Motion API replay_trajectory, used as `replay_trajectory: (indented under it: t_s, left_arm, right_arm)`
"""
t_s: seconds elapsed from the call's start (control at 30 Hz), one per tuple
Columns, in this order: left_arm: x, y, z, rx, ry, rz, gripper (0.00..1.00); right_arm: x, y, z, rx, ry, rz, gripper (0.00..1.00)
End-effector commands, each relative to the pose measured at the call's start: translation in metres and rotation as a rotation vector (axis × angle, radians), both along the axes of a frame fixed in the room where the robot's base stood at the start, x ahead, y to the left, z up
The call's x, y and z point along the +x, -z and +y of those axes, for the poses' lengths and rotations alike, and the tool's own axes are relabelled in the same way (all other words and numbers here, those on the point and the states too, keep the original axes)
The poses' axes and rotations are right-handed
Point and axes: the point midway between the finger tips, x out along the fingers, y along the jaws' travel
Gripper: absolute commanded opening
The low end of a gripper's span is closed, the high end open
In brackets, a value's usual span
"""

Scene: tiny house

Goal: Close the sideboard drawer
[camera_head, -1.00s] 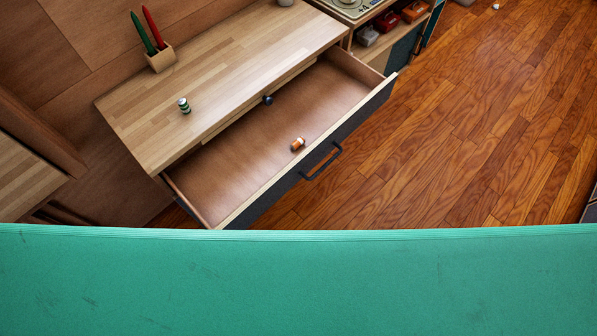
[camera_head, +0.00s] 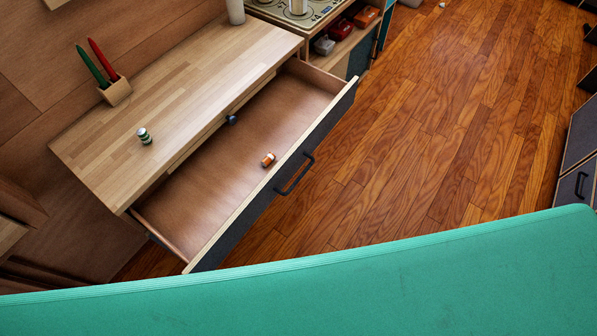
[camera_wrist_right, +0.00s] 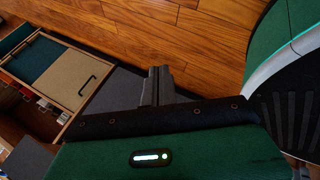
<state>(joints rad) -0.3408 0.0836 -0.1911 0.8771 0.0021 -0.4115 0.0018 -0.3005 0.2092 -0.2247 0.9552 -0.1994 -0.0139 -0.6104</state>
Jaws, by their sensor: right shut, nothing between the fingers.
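The sideboard (camera_head: 190,75) has a light wood top and stands at left centre in the head view. Its drawer (camera_head: 215,180) is pulled well out. The drawer has a dark grey front with a black bar handle (camera_head: 296,175). My right gripper (camera_wrist_right: 161,72) shows in the right wrist view, shut and empty, above the wood floor. No gripper shows in the head view, so my left gripper is not seen.
A dark cabinet (camera_head: 578,165) stands at right. Open wood floor (camera_head: 430,120) lies between. My teal body fills the foreground.

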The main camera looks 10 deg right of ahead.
Motion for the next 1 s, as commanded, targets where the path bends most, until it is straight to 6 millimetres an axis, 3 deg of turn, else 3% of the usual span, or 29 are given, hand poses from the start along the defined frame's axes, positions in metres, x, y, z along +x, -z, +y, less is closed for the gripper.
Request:
replay_trajectory:
  t_s: [0.03,0.2,0.4,0.6,0.7,0.8,1.0]
  left_arm:
    - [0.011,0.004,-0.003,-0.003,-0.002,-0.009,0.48]
    - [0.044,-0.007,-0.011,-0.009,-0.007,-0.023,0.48]
    - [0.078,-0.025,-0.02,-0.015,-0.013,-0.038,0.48]
    - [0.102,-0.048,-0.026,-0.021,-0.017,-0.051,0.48]
    - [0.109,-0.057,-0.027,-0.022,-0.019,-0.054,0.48]
    - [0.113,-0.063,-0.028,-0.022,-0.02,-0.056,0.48]
    - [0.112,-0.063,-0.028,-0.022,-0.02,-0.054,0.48]
  right_arm:
    - [0.032,-0.013,-0.002,-0.072,-0.137,-0.099,0.0]
    - [0.113,-0.084,0.009,-0.371,-0.581,-0.429,0.0]
    - [0.169,-0.181,0.042,-0.816,-1.023,-0.832,0.0]
    - [0.18,-0.268,0.084,-1.284,-1.309,-1.204,0.0]
    - [0.177,-0.296,0.099,-1.458,-1.373,-1.331,0.0]
    - [0.173,-0.313,0.108,-1.566,-1.403,-1.405,0.0]
    - [0.177,-0.322,0.119,-1.62,-1.415,-1.44,0.0]
